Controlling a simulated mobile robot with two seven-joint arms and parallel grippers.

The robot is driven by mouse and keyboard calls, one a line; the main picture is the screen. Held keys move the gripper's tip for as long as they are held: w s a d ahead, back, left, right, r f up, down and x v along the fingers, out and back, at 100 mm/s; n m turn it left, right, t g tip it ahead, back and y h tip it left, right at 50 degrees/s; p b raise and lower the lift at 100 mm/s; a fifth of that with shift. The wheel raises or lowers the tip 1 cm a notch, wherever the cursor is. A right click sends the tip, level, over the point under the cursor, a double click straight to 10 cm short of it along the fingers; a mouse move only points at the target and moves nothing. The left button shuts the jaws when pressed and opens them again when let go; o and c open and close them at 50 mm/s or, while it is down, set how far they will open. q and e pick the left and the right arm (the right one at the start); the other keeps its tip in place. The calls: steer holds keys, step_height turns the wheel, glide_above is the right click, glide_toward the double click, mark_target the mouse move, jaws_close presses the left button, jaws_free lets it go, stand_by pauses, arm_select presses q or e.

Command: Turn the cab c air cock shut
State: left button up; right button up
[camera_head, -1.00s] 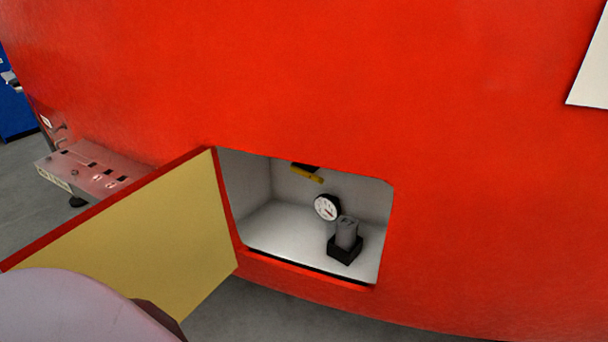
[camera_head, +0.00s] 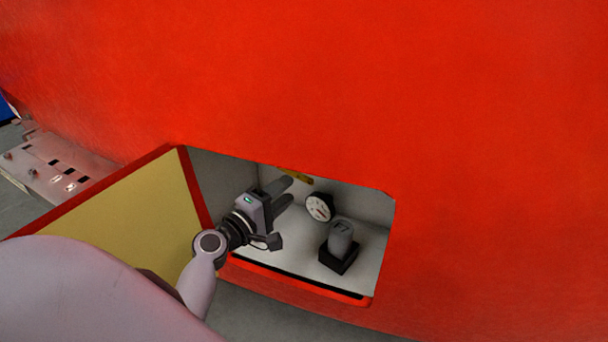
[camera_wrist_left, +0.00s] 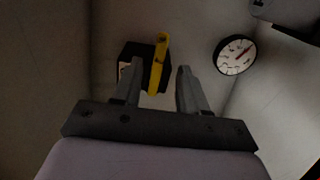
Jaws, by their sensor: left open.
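The air cock is a yellow lever on a dark body at the back wall of the open compartment. In the head view only part of the yellow lever (camera_head: 298,175) shows under the opening's top edge. In the left wrist view the yellow lever (camera_wrist_left: 159,64) stands upright in the picture, ahead of my fingertips and between their lines. My left gripper (camera_head: 287,191) is inside the compartment mouth, open and empty, pointing at the cock. Its two fingers also show in the left wrist view (camera_wrist_left: 157,88). I cannot tell whether a finger touches the lever. My right gripper is not in view.
A round white gauge (camera_head: 320,207) sits on the back wall right of the cock. A grey cylinder on a black base (camera_head: 340,244) stands on the compartment floor. The open yellow door (camera_head: 130,208) hangs at the left. The red shell (camera_head: 480,200) surrounds the opening.

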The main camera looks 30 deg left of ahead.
mark_target(301, 179)
arm_select(q)
steer(key=shift+w+d+p, duration=0.15)
steer(key=shift+w+p, duration=0.05)
steer(key=shift+w, duration=1.45)
steer(key=shift+w+d+p, duration=0.15)
steer(key=shift+w, duration=1.5)
jaws_close()
